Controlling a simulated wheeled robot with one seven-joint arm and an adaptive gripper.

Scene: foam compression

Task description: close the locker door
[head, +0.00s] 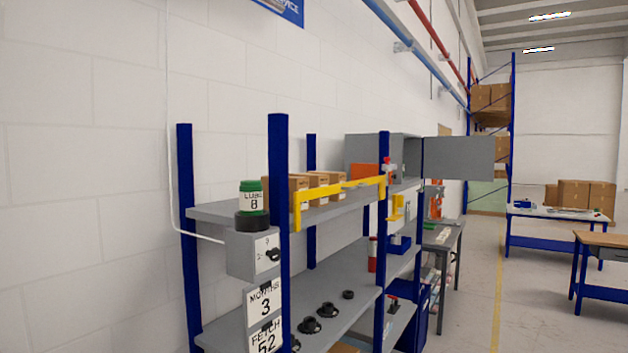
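A grey locker (368,152) stands on the top shelf at the far end of the blue-post rack. Its grey door (460,158) stands open, swung out to the right over the floor side. The inside of the locker (411,155) shows as a narrow strip, and its contents cannot be made out. My gripper is not in view, so its state does not show.
The rack's near post (279,230) and a yellow rail (340,193) stand before the locker. A workbench (443,236) is beyond the rack, and a blue-legged table (555,216) stands right. Floor (480,300) along the rack is clear.

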